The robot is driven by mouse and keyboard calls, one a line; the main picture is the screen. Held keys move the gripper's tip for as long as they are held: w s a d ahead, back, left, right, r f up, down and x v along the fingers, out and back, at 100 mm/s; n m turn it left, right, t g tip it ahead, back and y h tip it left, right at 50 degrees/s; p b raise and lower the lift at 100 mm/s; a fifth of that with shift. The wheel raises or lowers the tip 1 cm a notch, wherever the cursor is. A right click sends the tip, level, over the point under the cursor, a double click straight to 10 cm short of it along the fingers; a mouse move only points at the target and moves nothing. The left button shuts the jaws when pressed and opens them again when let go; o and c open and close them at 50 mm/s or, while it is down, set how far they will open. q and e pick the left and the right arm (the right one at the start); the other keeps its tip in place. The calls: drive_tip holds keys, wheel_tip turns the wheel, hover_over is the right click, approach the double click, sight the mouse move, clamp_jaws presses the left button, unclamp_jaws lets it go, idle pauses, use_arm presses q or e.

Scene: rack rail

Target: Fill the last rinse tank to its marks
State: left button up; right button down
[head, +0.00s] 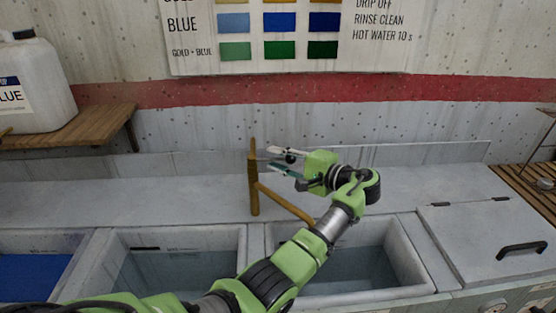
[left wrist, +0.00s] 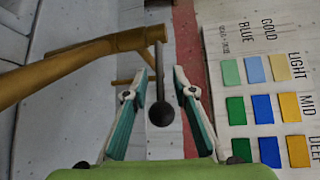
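A brass tap has an upright post (head: 253,185) on the ledge behind the tanks and a spout (head: 285,203) slanting toward the right-hand open tank (head: 405,262). That tank holds some clear water; my left arm covers part of it, and I cannot make out its marks. My left gripper (head: 274,161) is open just right of the top of the post. In the left wrist view, the brass pipe (left wrist: 80,55) crosses at upper left. A dark lever with a round knob (left wrist: 162,113) appears between the open fingers (left wrist: 160,78), with no visible finger contact. My right gripper is out of view.
A middle tank (head: 120,275) with water and a blue-filled tank (head: 35,275) lie to the left. A lidded box (head: 480,235) with a black handle is at right. A white jug (head: 30,85) stands on a wooden shelf (head: 85,127). A colour chart (head: 280,65) hangs behind.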

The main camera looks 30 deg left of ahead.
use_arm(q)
drive_tip(key=v, duration=1.2)
